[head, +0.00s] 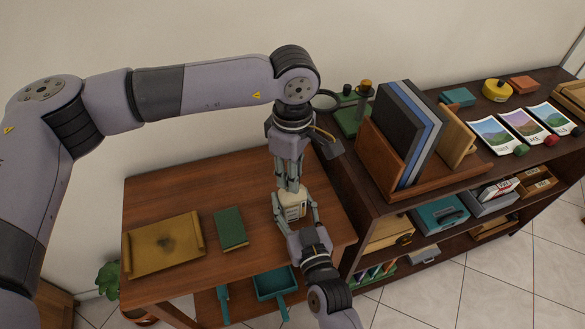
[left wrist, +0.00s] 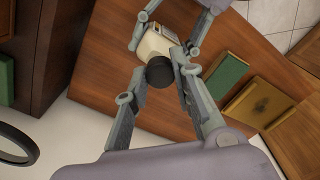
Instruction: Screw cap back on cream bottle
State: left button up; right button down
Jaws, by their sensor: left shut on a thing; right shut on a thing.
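The cream bottle (head: 292,205) stands upright at the right of the wooden table, with a printed label on its side. My right gripper (head: 296,212) comes from the front and is shut on the bottle's body. My left gripper (head: 289,187) points down from above, right over the bottle top. In the left wrist view, a dark round cap (left wrist: 160,72) is between my left gripper's fingers (left wrist: 157,78), and the cream bottle (left wrist: 153,45) is directly beyond it. The cap lines up with the bottle; I cannot tell whether it touches the neck or is threaded.
A green book (head: 231,229) and a tan tray (head: 163,245) lie on the left of the wooden table (head: 190,188). A dark shelf (head: 360,205) with upright folders (head: 398,130) stands close on the right. A magnifier (head: 325,101) is at its near left end.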

pick_arm(q)
jog(key=shift+f, duration=0.55)
dwell(0.4)
jog(key=m, duration=0.4)
jog(key=shift+m, duration=0.4)
jog(key=m, duration=1.2)
jog(key=shift+m, duration=0.4)
jog(key=m, duration=0.6)
jog(key=o, duration=0.7)
